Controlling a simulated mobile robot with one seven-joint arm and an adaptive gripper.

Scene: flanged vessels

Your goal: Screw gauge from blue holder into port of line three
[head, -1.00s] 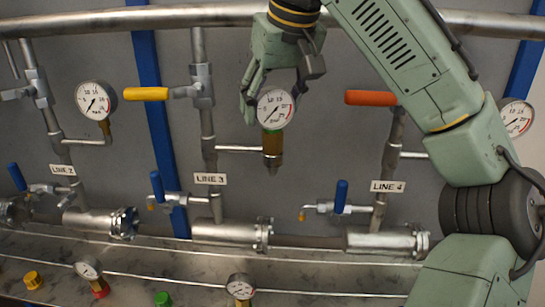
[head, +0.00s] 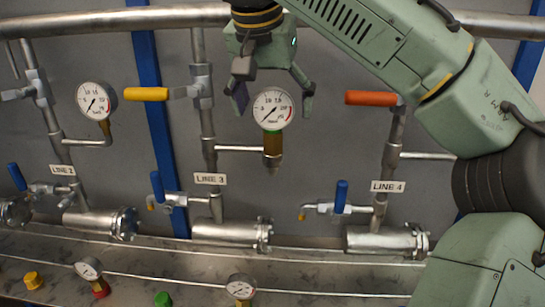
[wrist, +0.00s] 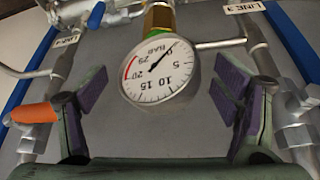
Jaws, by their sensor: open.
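A round white-faced gauge (head: 273,109) stands upright at the end of line three's side tube, with a green band under its dial. Its brass lower part meets the port (head: 273,160) of line three; how far it is threaded in I cannot tell. My gripper (head: 273,97) is open, pointing down from above, with one finger on each side of the dial. In the wrist view the gauge dial (wrist: 160,72) appears upside down between the spread finger pads (wrist: 160,97), with clear gaps on both sides. I see no blue holder.
The yellow handle (head: 147,94) is left of my gripper and the orange handle (head: 371,98) right. Another gauge (head: 96,99) is on line two. Two more gauges, one on a red base (head: 101,289), stand along the front ledge (head: 200,285) beside yellow and green caps.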

